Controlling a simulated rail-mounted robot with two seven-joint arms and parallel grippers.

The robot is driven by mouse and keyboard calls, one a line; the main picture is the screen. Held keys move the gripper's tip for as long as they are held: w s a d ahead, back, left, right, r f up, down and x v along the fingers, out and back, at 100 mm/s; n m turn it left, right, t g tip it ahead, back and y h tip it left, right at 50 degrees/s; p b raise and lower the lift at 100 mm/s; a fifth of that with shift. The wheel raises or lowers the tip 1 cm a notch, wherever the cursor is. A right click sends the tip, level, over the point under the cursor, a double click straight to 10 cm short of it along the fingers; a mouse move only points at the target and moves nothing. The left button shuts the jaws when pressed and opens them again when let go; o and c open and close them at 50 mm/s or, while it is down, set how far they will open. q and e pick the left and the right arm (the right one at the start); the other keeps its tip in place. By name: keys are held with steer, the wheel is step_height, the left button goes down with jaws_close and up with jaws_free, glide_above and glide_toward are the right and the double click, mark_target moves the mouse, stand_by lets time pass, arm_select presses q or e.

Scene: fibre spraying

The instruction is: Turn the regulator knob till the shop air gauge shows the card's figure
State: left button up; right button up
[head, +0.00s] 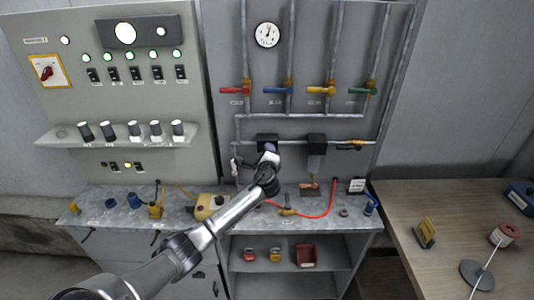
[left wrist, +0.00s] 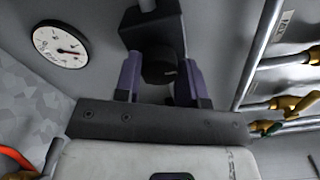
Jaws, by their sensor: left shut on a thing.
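My left gripper (head: 269,150) reaches the black regulator (head: 267,137) on the pipe wall. In the left wrist view its purple fingers (left wrist: 162,80) stand on either side of the dark round regulator knob (left wrist: 158,68) and are shut on it. A small pale mark shows on the knob. A white gauge (left wrist: 60,46) with a dark needle faces the wrist camera; its figures are too small to read. A small white card (head: 357,185) stands on the bench's right end; its writing is unreadable. My right gripper is not in view.
A second black unit (head: 316,139) hangs on the pipe to the right. Coloured valve handles (head: 318,90) sit above, below a round white dial (head: 267,35). A red hose (head: 326,205) and tools lie on the bench (head: 265,226). A wooden table (head: 450,220) stands right.

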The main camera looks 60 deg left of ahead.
arm_select(q)
steer(key=o, duration=0.9)
steer(key=v, duration=1.3)
steer(key=shift+s+d, duration=0.25)
steer(key=shift+d, duration=0.1)
